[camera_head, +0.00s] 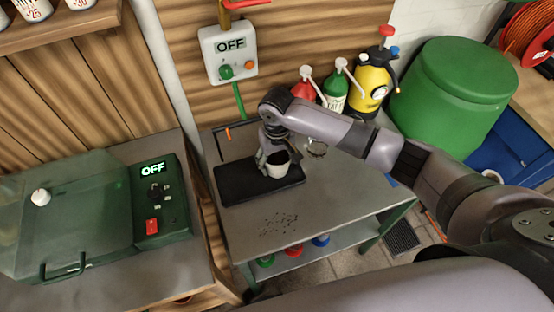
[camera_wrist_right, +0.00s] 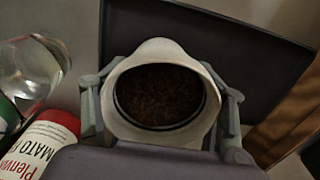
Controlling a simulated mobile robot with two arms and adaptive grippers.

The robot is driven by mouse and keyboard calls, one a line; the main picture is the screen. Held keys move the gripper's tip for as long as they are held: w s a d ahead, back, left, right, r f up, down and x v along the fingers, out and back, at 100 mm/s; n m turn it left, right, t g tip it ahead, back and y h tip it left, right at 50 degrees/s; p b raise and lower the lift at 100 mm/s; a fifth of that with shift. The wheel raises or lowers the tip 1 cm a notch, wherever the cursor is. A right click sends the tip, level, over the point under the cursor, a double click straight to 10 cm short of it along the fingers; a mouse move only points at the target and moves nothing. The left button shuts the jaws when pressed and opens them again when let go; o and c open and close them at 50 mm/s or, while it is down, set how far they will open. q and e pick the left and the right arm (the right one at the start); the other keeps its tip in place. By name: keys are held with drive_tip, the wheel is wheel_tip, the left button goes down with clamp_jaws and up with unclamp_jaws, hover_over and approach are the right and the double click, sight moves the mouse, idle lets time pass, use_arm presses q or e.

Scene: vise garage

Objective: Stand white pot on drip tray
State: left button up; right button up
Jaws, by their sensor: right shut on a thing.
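The white pot (camera_head: 280,170) is upright at the right part of the black drip tray (camera_head: 238,184). I cannot tell whether its base touches the tray. In the right wrist view the pot (camera_wrist_right: 150,50) shows from above with dark soil inside, and the tray (camera_wrist_right: 215,28) lies behind it. My right gripper (camera_head: 271,158) is shut on the pot, with one finger on each side of its rim (camera_wrist_right: 160,108). My left gripper is out of view.
The drip tray lies on a grey bench (camera_head: 325,205) with dark crumbs in front. A red bottle (camera_head: 303,88), a green bottle (camera_head: 336,92) and a yellow sprayer (camera_head: 372,84) stand at the back.

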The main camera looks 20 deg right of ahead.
sight(277, 157)
drive_tip(key=shift+f, duration=0.15)
drive_tip(key=o, duration=1.3)
drive_tip(key=shift+o, duration=0.2)
wheel_tip(277, 157, up, 12)
drive_tip(key=shift+r+b, duration=0.2)
drive_tip(key=shift+b, duration=0.25)
